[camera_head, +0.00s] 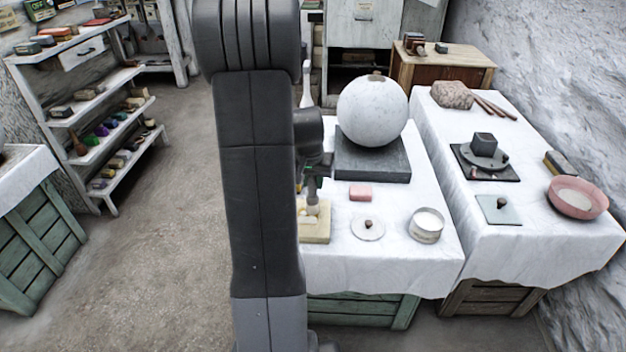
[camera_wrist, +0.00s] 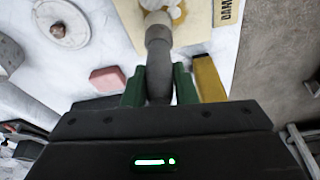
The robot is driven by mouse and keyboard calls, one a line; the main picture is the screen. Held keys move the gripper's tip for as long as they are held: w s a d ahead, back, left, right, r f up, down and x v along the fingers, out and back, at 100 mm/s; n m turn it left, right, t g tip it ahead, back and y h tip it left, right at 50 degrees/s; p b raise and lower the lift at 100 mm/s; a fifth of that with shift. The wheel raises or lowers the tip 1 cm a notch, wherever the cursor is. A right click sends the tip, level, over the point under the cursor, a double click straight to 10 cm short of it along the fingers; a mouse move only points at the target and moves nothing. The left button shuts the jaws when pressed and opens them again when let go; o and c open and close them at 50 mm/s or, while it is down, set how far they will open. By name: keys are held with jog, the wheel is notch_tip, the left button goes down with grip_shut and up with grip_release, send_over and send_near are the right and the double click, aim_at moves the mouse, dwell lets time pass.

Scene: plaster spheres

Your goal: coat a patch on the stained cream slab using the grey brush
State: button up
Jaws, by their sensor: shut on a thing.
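My gripper (camera_wrist: 159,84) is shut on the grey brush (camera_wrist: 158,52), gripping its handle between two green fingers. In the wrist view the brush's pale tip end lies over the cream slab (camera_wrist: 192,26). In the head view the slab (camera_head: 317,233) lies at the left front of the near table, partly hidden by my arm. My gripper (camera_head: 315,178) is above it there, with the brush (camera_head: 312,207) pointing down. The brush tip is at or just above the slab; I cannot tell if it touches.
On the same white-clothed table are a pink block (camera_head: 360,192), a white disc with a knob (camera_head: 367,229), a round tin (camera_head: 427,225) and a plaster sphere (camera_head: 372,110) on a dark slab (camera_head: 372,160). A yellow block (camera_wrist: 209,79) is close to my gripper.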

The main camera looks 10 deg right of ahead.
jog(key=shift+s+a+r, duration=0.1)
jog(key=shift+s+r, duration=0.25)
jog(key=shift+w+a+f, duration=0.1)
jog(key=shift+w+a, duration=0.1)
jog(key=shift+a, duration=0.4)
jog(key=shift+w+a+f, duration=0.1)
jog(key=shift+w+a, duration=0.1)
jog(key=shift+a, duration=0.4)
jog(key=shift+f+b, duration=0.6)
jog(key=shift+b, duration=0.1)
jog(key=shift+s, duration=0.15)
